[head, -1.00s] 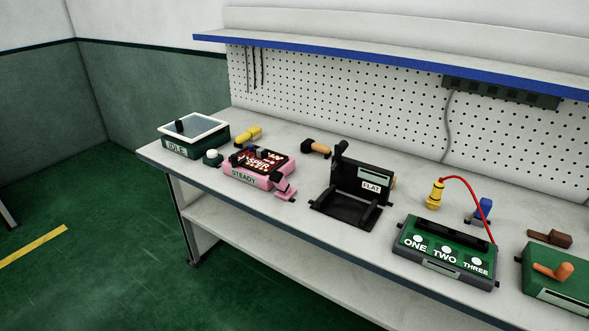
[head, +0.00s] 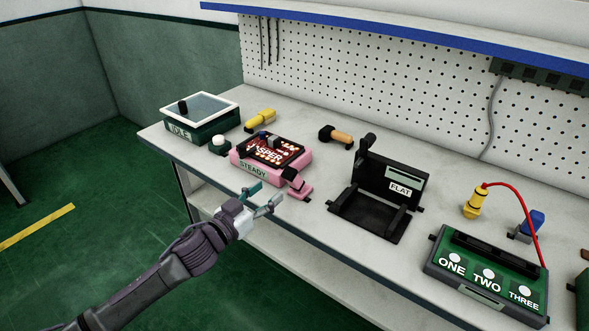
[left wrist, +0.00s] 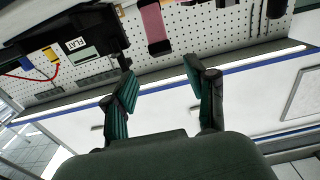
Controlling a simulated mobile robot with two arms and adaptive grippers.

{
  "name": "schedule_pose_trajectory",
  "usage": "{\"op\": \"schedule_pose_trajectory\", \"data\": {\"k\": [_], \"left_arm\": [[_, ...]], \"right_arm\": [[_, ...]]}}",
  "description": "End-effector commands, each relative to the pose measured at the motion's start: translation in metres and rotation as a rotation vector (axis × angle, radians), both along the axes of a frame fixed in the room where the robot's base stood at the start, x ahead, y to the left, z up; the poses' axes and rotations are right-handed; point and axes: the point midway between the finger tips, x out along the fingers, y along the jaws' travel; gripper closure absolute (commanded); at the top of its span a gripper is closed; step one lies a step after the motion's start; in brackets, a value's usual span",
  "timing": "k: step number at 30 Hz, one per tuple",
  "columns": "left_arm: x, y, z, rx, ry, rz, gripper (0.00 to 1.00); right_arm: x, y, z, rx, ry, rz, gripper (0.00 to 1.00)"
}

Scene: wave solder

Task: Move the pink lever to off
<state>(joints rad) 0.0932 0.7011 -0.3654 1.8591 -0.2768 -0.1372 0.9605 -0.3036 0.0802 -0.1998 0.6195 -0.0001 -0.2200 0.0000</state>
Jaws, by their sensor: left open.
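A pink bar, apparently the lever, shows at the top of the left wrist view (left wrist: 153,27). My left gripper (head: 265,195) is open and empty at the front edge of the bench, just in front of and left of the lever, apart from it. Its two green-padded fingers also show in the left wrist view (left wrist: 162,92). My right gripper is not in view.
The black FLAT fixture (head: 385,190) stands right of the lever. A green IDLE box (head: 200,125) and a white round button (head: 219,142) are to the left. A yellow-handled tool (head: 260,119) lies behind. A ONE TWO THREE box (head: 488,273) is far right.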

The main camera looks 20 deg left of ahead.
Motion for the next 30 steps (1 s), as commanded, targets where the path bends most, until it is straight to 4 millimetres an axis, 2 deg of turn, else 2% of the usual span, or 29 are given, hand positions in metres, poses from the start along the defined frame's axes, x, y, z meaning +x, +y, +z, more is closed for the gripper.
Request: {"op": "schedule_pose_trajectory", "data": {"k": [9,15,21,29,30], "left_arm": [[0.063,-0.022,0.002,-0.001,-0.001,0.003,0.44],[0.091,-0.032,0.0,-0.001,0.0,0.002,0.44],[0.101,-0.036,0.0,0.0,0.001,0.002,0.44],[0.102,-0.036,-0.001,0.001,0.002,0.002,0.44],[0.102,-0.036,-0.001,0.0,0.001,0.002,0.5]], "right_arm": [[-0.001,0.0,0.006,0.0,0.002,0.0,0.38],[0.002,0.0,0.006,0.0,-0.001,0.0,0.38],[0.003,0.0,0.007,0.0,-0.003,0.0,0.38],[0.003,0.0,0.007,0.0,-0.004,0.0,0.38],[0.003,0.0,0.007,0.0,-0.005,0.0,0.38]]}}
